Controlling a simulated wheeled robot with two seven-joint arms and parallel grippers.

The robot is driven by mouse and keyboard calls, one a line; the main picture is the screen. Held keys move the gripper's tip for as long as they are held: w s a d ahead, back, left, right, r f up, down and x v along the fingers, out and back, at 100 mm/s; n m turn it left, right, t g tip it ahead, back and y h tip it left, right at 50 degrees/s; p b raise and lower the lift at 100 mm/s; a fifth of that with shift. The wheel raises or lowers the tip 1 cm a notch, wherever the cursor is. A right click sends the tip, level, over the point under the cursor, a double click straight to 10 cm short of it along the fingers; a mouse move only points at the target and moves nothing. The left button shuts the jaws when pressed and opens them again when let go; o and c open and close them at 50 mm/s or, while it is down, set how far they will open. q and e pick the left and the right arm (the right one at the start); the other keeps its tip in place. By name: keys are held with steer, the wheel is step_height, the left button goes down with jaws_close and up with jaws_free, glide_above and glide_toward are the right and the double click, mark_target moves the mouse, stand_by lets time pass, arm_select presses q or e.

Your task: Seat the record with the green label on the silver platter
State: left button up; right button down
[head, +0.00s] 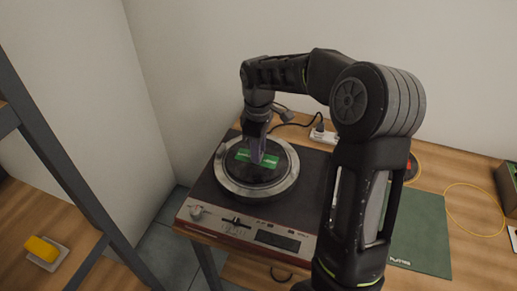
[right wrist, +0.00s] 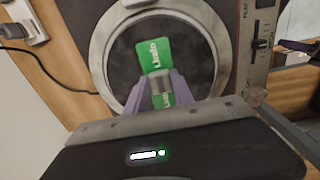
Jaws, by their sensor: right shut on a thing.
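The black record (head: 241,171) with a green label (head: 243,155) lies flat inside the silver platter's ring (head: 228,185) on the turntable. My right gripper (head: 258,160) points down over the label. In the right wrist view its fingers (right wrist: 161,90) are shut around a grey upright piece at the middle of the record (right wrist: 192,60). The platter rim (right wrist: 96,60) surrounds the record there. I cannot tell whether the record touches the platter or hangs just above it. The fingers hide the record's centre. My left gripper is out of view.
The turntable's front panel (head: 238,228) has a knob and slider. A white power strip (head: 323,136) with a black cable lies behind it. A green mat (head: 425,240) and a yellow cable loop (head: 470,188) lie right. A yellow block (head: 41,248) sits lower left.

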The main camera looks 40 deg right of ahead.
steer(key=shift+f, duration=0.4)
stand_by(0.3)
steer(key=c, duration=1)
jaws_free()
steer(key=shift+r+b, duration=0.2)
steer(key=shift+b, duration=0.1)
step_height(320, 180, up, 8)
steer(key=shift+f, duration=0.25)
